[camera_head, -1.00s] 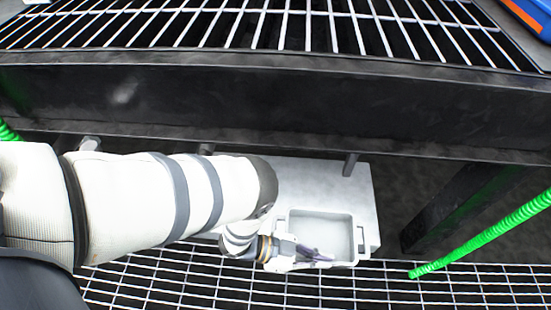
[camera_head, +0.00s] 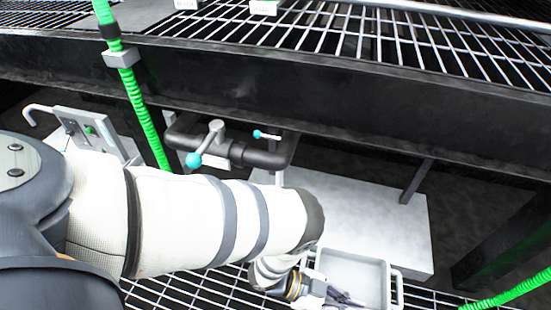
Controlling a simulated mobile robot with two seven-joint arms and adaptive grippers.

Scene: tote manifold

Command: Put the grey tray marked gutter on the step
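The grey tray (camera_head: 350,267) is a shallow open box with a handle at its right end, low in the view right of centre. No marking on it is readable. The pale step (camera_head: 375,215) is a flat slab behind it. The tray overlaps the step's front edge in the picture; I cannot tell whether it rests on it. My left gripper (camera_head: 343,299) is at the tray's near left side, its fingers against or over the tray. Whether they are closed on its wall is unclear. My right gripper is not in view.
A dark beam (camera_head: 330,100) under an upper grating crosses above the step. A black pipe with a teal-handled valve (camera_head: 205,148) and a green hose (camera_head: 145,115) are at left. Another green hose (camera_head: 510,292) is at lower right. The step's top looks clear.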

